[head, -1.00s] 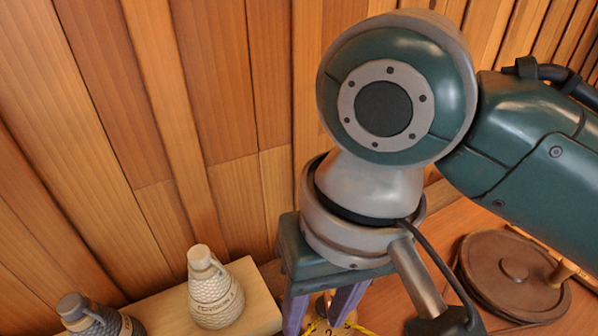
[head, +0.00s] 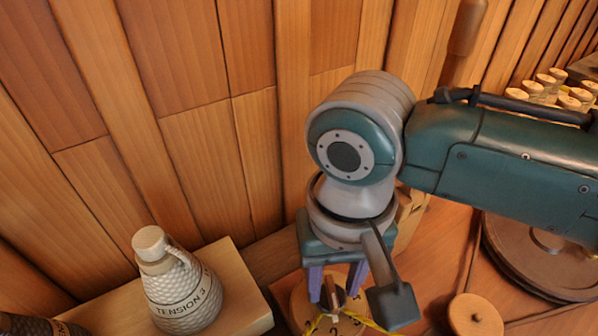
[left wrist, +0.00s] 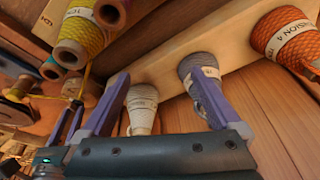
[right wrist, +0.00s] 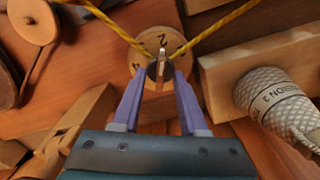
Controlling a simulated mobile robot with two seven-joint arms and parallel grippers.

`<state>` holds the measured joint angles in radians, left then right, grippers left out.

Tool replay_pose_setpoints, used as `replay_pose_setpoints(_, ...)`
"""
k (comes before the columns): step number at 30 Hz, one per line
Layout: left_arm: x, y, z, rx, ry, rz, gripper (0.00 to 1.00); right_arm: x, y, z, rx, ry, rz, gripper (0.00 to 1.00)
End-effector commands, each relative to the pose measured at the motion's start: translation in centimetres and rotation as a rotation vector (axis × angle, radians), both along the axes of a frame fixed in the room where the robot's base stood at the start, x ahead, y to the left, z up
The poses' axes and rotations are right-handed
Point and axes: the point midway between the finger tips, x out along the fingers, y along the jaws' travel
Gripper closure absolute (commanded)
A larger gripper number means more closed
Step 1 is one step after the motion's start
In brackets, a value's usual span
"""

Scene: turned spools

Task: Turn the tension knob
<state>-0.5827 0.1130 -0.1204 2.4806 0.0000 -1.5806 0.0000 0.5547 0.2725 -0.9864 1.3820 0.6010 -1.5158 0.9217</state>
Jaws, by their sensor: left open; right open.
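The tension knob is a dark round hub with an upright wooden grip bar (right wrist: 161,68) on a pale numbered wooden dial (right wrist: 150,48); the "2" shows above the bar. The dial also shows in the head view (head: 299,303), partly hidden by my right gripper (head: 337,291). In the right wrist view my right gripper (right wrist: 159,76) is open, one finger on each side of the hub and bar; I cannot tell whether they touch. My left gripper (left wrist: 157,82) is open and empty, above a wooden shelf with yarn cones; it is outside the head view.
A white cone labelled "TENSION 3" (head: 183,290) stands on a pale wooden block (head: 243,290) left of the dial. Yellow yarn (right wrist: 222,26) runs past the dial on both sides. A small wooden disc (head: 475,316) and a large brown wheel (head: 530,265) lie to the right.

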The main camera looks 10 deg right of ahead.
Motion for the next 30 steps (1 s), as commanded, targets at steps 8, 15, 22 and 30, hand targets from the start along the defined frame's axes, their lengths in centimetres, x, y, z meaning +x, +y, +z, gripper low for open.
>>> replay_pose_setpoints(8,0.03,0.05,-0.1,0.002,-0.001,-0.001,0.03,-0.01,0.04,-0.42,0.001,-0.001,0.001,0.57)
replay_pose_setpoints(15,0.07,0.22,-0.09,0.009,-0.002,-0.005,0.03,-0.01,0.03,-0.4,0.001,-0.001,0.001,0.79)
replay_pose_setpoints(22,0.09,0.29,-0.08,0.011,-0.003,-0.007,0.03,0.0,0.02,-0.39,0.001,-0.001,0.001,1.0)
replay_pose_setpoints(30,0.1,0.29,-0.08,0.011,-0.003,-0.007,0.03,0.0,0.0,-0.39,0.0,0.0,0.001,1.0)
